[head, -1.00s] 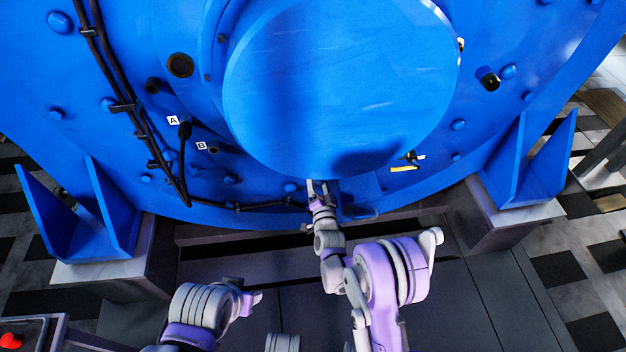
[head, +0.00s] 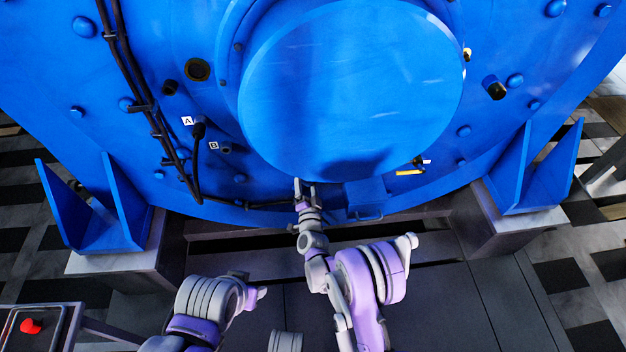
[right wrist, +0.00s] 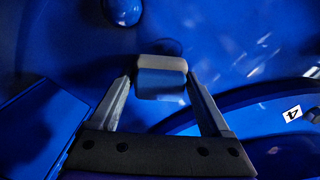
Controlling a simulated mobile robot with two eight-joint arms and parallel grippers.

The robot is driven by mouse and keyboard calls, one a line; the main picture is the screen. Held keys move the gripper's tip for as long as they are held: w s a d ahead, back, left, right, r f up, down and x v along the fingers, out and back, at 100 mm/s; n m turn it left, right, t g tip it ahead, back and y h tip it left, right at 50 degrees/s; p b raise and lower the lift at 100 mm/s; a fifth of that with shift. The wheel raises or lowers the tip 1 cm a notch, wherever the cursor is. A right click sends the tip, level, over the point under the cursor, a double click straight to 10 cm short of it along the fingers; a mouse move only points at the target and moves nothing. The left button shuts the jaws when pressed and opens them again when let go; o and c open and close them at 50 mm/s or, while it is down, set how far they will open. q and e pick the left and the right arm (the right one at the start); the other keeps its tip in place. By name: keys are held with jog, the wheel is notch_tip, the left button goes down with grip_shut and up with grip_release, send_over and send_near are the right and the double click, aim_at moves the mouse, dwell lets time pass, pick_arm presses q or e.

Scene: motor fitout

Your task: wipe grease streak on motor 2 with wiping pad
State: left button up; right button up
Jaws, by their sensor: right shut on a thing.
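A large blue motor with a round front cover (head: 350,90) fills the head view; no number confirms it as motor 2. My right gripper (head: 304,187) is at the lower edge of the cover. In the right wrist view my right gripper (right wrist: 160,88) is shut on the wiping pad (right wrist: 160,77), a small block with a pale top and blue face. Blue surface lies behind the pad; I cannot tell whether they touch. Pale marks (right wrist: 243,50) show there, perhaps reflections; no grease streak is clear. My left gripper (head: 256,296) is low and left, its jaws too small to read.
A black cable (head: 135,85) runs down the motor's left side, near labels A (head: 187,121) and B (head: 213,146). A blue box with a handle (head: 365,196) juts out below the cover. Blue brackets (head: 90,205) flank the motor. A red button (head: 31,326) is at lower left.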

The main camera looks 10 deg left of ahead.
jog(key=shift+s+a, duration=0.25)
jog(key=shift+a, duration=0.5)
jog(key=shift+s+a, duration=0.25)
jog(key=shift+a, duration=0.5)
jog(key=shift+s+a, duration=0.25)
jog(key=shift+a, duration=0.5)
jog(key=v, duration=0.6)
jog(key=shift+s+d, duration=0.1)
jog(key=v, duration=0.2)
jog(key=shift+s+d, duration=0.1)
jog(key=shift+s, duration=0.25)
jog(key=w+a+f+b, duration=0.2)
jog(key=w+b, duration=0.1)
jog(key=w, duration=0.3)
jog(key=shift+w, duration=0.4)
